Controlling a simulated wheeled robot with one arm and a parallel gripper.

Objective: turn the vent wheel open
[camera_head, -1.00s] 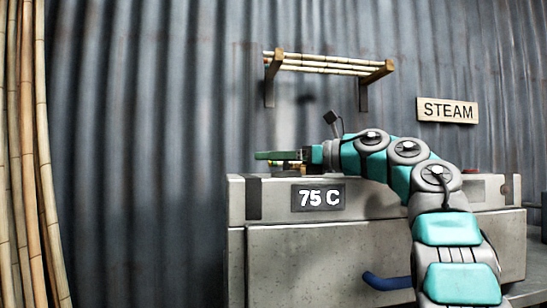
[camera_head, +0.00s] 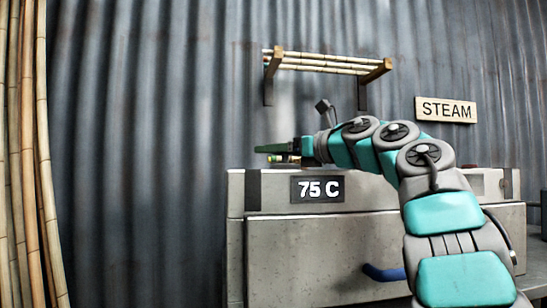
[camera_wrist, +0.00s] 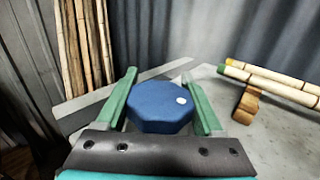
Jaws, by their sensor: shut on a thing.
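The vent wheel is a blue, many-sided knob (camera_wrist: 160,106) with a white dot near its right edge, in the middle of the wrist view. My gripper (camera_wrist: 165,98) has its two green fingers on either side of the wheel, shut on it. The dot is near the right finger. In the head view my gripper (camera_head: 283,147) is at the top left of the grey steam box (camera_head: 300,255). The wheel cannot be made out there.
A "75 C" plate (camera_head: 318,189) is on the box front, with a blue handle (camera_head: 384,273) below. Cane pieces (camera_wrist: 275,85) rest on a wooden support right of the wheel. Tall bamboo poles (camera_head: 24,150) stand left. A slatted shelf (camera_head: 325,65) and a STEAM sign (camera_head: 446,110) are on the wall.

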